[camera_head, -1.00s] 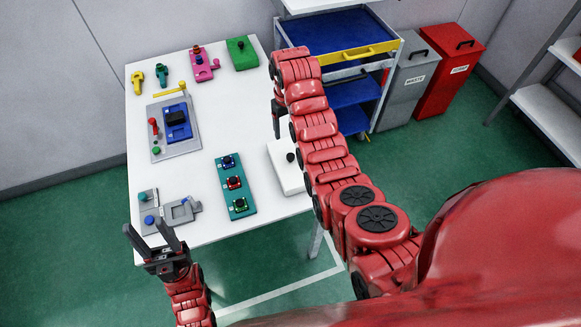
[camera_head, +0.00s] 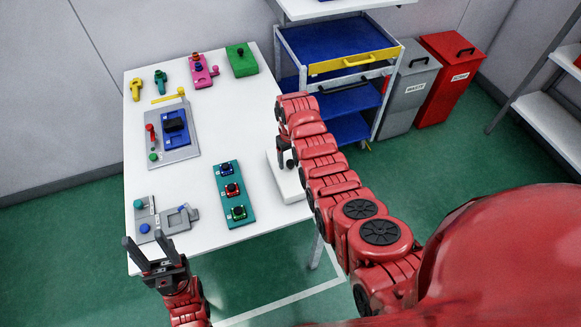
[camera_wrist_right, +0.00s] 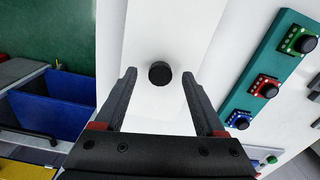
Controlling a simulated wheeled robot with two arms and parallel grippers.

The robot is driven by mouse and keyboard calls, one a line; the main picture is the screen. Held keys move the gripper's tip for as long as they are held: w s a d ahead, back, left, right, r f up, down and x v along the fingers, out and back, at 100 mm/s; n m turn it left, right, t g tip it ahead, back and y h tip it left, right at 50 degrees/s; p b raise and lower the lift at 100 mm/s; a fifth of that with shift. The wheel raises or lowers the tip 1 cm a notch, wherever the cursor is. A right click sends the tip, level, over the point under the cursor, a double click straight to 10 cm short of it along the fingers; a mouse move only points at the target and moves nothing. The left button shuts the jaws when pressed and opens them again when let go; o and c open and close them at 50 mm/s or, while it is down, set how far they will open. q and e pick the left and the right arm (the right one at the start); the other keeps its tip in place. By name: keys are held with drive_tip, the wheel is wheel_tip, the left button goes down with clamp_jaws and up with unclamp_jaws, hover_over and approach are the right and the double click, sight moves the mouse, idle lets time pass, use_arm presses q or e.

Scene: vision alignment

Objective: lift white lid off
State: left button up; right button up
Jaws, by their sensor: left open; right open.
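The white lid (camera_head: 288,186) lies at the right edge of the white table, with a black knob on top. In the right wrist view the lid (camera_wrist_right: 150,35) shows with its round black knob (camera_wrist_right: 160,73) between the finger tips. My right gripper (camera_wrist_right: 163,80) is open, its fingers on either side of the knob; I cannot tell whether they are low enough to be level with it. In the head view the right gripper (camera_head: 286,158) is partly hidden by my arm. My left gripper (camera_head: 152,252) is open and empty at the table's front left corner.
A teal board (camera_head: 228,170) with several coloured modules lies left of the lid. A grey fixture (camera_head: 172,158) with a blue part and a smaller grey fixture (camera_head: 178,222) lie further left. A blue-shelved cart (camera_head: 335,58) stands beyond the table's right side.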

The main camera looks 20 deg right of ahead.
drive_tip(key=shift+f, duration=0.15)
clamp_jaws()
idle(1.4)
